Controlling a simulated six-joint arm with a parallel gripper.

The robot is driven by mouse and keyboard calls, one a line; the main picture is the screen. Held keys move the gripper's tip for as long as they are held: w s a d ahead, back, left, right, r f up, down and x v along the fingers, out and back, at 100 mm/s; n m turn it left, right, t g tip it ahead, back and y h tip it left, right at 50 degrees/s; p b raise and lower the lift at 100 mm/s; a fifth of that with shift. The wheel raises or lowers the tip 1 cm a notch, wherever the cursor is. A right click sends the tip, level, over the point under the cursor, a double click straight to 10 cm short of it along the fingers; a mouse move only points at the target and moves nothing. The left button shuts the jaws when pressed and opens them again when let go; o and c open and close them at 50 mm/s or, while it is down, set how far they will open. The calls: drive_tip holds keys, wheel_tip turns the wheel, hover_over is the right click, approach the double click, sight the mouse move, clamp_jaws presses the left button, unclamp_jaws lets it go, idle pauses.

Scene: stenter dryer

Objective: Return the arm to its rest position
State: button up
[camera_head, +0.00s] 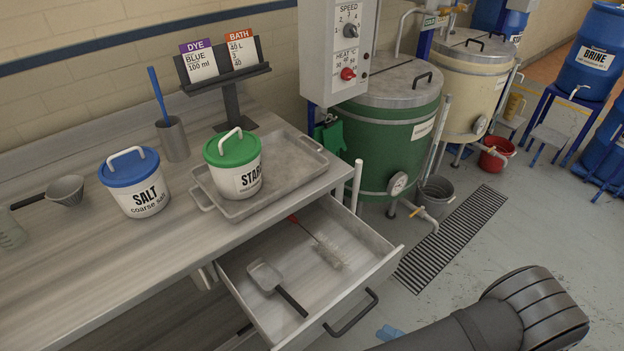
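My arm (490,322) shows as dark grey links at the bottom right, over the floor and in front of the open drawer. It reaches in from the bottom edge to a rounded, ribbed joint (535,308). My gripper does not show in this view, so its fingers and anything in them are hidden. The arm appears apart from the bench and the drawer.
The drawer (384,262) stands open with a scoop (266,277) and a brush (328,252) inside. The bench holds a salt tub (137,190) and a green-lidded tub (236,178) on a tray (292,162). A green vat (388,130) stands behind.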

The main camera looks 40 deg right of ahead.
drive_tip(key=x, duration=0.8)
drive_tip(key=shift+w+a+r, duration=0.1)
drive_tip(key=shift+w, duration=0.25)
drive_tip(key=v, duration=1.3)
approach(358, 316)
drive_tip(key=shift+x, duration=1.05)
drive_tip(key=shift+f, duration=0.3)
